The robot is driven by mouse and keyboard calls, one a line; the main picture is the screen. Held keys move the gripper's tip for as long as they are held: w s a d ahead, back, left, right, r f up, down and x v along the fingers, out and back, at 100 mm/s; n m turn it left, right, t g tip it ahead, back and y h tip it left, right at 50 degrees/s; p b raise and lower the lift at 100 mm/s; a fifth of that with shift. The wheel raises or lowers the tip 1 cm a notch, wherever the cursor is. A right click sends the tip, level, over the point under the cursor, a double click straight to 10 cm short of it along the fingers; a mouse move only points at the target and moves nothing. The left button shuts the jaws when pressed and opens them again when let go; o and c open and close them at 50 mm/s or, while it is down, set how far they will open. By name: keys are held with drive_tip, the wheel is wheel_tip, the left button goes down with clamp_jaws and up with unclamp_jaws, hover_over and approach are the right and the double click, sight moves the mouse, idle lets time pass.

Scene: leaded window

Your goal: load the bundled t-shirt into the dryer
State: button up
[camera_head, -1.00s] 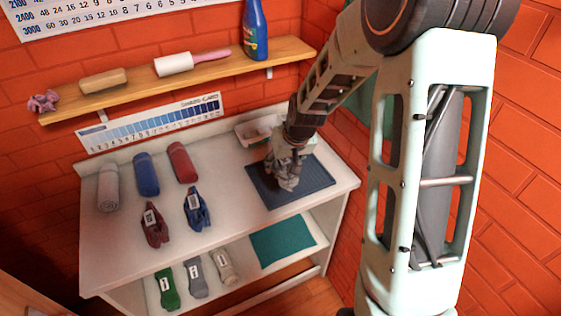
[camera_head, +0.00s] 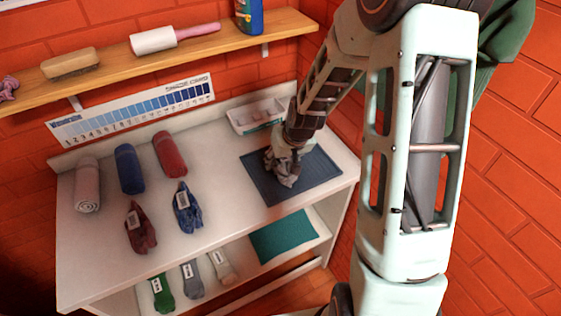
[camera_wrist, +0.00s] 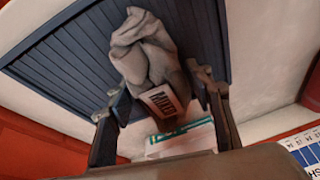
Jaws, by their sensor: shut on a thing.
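A grey bundled t-shirt (camera_wrist: 145,52) with a white label reading roughly "MIXED" sits between my gripper's fingers (camera_wrist: 160,92) in the wrist view. In the head view my gripper (camera_head: 283,158) is over the dark blue ribbed mat (camera_head: 313,184) at the right of the white counter, and the grey bundle (camera_head: 284,176) shows at its tip. My gripper is shut on the bundle. The bundle is on or just above the mat; I cannot tell which. No dryer is recognisable in view.
Rolled towels (camera_head: 129,170) and two labelled bundles, dark red (camera_head: 140,228) and blue (camera_head: 187,210), lie on the counter's left. A white tray (camera_head: 255,117) stands behind the mat. A wooden shelf (camera_head: 118,72) is above; labelled bundles (camera_head: 162,293) and a teal mat (camera_head: 284,236) are below.

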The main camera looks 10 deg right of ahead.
drive_tip(key=shift+f, duration=0.2)
drive_tip(key=o, duration=1.3)
drive_tip(key=shift+r, duration=0.1)
drive_tip(key=shift+o, duration=0.2)
drive_tip(key=shift+r, duration=0.15)
